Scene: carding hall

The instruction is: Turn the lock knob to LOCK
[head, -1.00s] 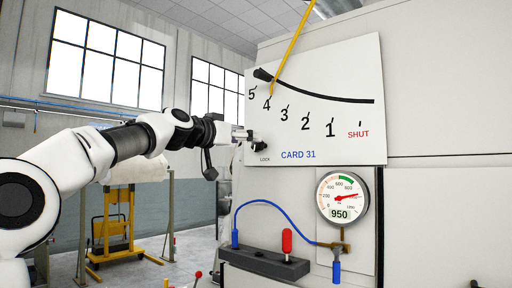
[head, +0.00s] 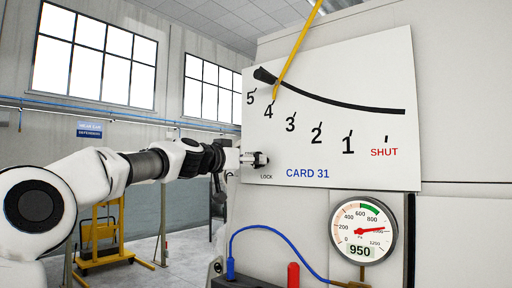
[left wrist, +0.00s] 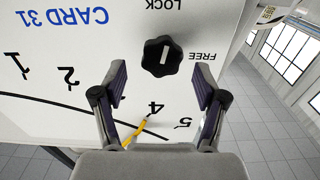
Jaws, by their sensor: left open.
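The lock knob (left wrist: 157,57) is black and lobed with a short white mark, seen upside down in the left wrist view. The word LOCK is above it in that picture and FREE is to its right; I cannot tell surely which one the mark points to. My left gripper (left wrist: 159,75) is open, with one finger on each side of the knob and gaps showing. In the head view the gripper (head: 256,160) is at the lower left of the white CARD 31 panel (head: 350,100) and largely hides the knob. My right gripper is not in view.
A yellow lever (head: 296,52) crosses the panel's scale near 4. Below are a round gauge (head: 362,229) showing 950, a blue hose (head: 277,229) and a red handle (head: 293,275). A yellow trolley (head: 105,235) stands left on the open floor.

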